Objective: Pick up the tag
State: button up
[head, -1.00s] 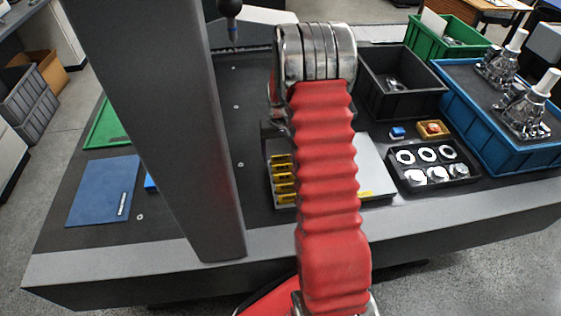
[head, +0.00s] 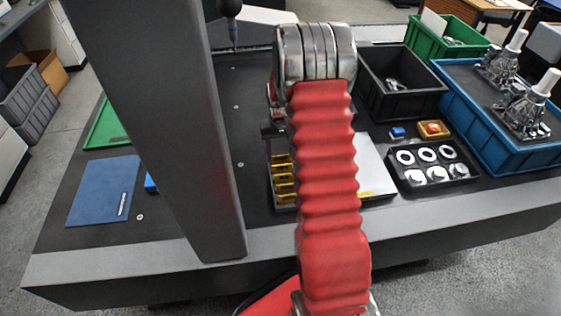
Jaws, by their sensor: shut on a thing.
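My gripper (head: 272,129) is mostly hidden behind my red sleeved arm in the head view. Only a dark part of it shows at the left of the sleeve, over the far edge of a grey tray. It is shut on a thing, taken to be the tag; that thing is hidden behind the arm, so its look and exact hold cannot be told. The grey tray (head: 372,168) lies flat on the dark table, with several yellow-marked pieces (head: 283,180) along its left side.
A black tray of rings (head: 464,178), a small blue block (head: 397,132) and an orange box (head: 442,137) lie right. Black (head: 405,104), green (head: 470,51) and blue (head: 500,143) bins stand behind. A grey column (head: 165,130) rises left, near a blue mat (head: 95,192).

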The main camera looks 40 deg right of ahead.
notch_tip(320, 180, up, 10)
dwell(0.8)
jog(key=shift+r, duration=0.1)
dwell(0.4)
jog(key=shift+r, duration=2.15)
jog(key=shift+s, duration=0.15)
